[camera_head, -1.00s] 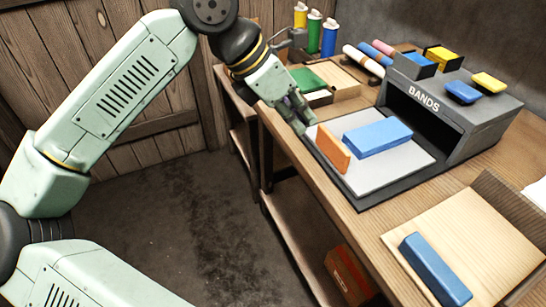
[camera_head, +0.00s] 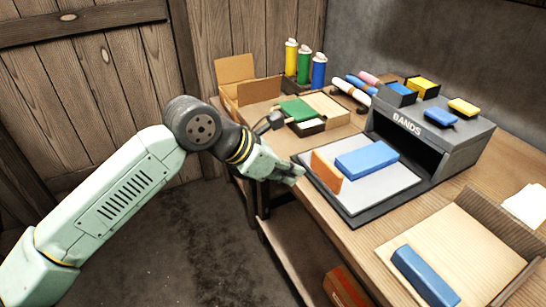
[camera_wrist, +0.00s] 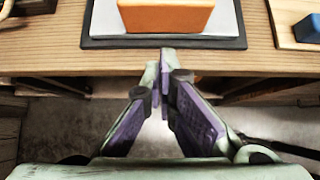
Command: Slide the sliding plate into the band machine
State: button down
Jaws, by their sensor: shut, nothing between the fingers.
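The band machine (camera_head: 437,138) is a dark grey box labelled BANDS, with an open front slot, on the wooden table. The sliding plate (camera_head: 382,189) is a light grey plate lying out in front of the slot on a dark base. On it are an orange block (camera_head: 326,171) at its outer edge and a blue block (camera_head: 367,162) behind that. My gripper (camera_head: 297,175) is shut and empty, just outside the plate's outer edge. In the wrist view my shut fingertips (camera_wrist: 164,62) point at the table edge, below the plate (camera_wrist: 103,18) and orange block (camera_wrist: 166,15).
A wooden board (camera_head: 458,262) with a blue block (camera_head: 425,276) lies at the front right. Coloured blocks (camera_head: 464,107) sit on the machine. Free floor lies left of the table.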

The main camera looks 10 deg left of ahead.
jog(key=shift+w+d+f+p, duration=0.1)
jog(key=shift+w+d+p, duration=0.2)
jog(key=shift+w+d, duration=0.25)
jog(key=shift+w+d+f+p, duration=0.1)
jog(key=shift+w+d+p, duration=0.2)
jog(key=shift+d, duration=0.4)
jog(key=shift+w+d+f+p, duration=0.1)
jog(key=shift+w+d+p, duration=0.15)
jog(key=shift+w+d, duration=0.3)
jog(key=shift+s+d, duration=0.1)
jog(key=shift+d+f+b, duration=0.1)
jog(key=shift+d+b, duration=0.1)
jog(key=shift+b, duration=0.1)
jog(key=w+d+b, duration=0.2)
jog(key=w+d, duration=0.1)
jog(key=d, duration=0.1)
jog(key=w+d+b, duration=0.3)
jog(key=w+d, duration=0.1)
jog(key=d, duration=0.1)
jog(key=w+d+b, duration=0.3)
jog(key=d, duration=0.2)
jog(key=shift+w+d, duration=0.2)
jog(key=shift+w, duration=0.15)
jog(key=shift+w+d, duration=0.4)
jog(key=shift+d, duration=0.05)
jog(key=shift+w+d+r, duration=0.1)
jog(key=shift+r, duration=0.1)
jog(key=shift+b, duration=0.3)
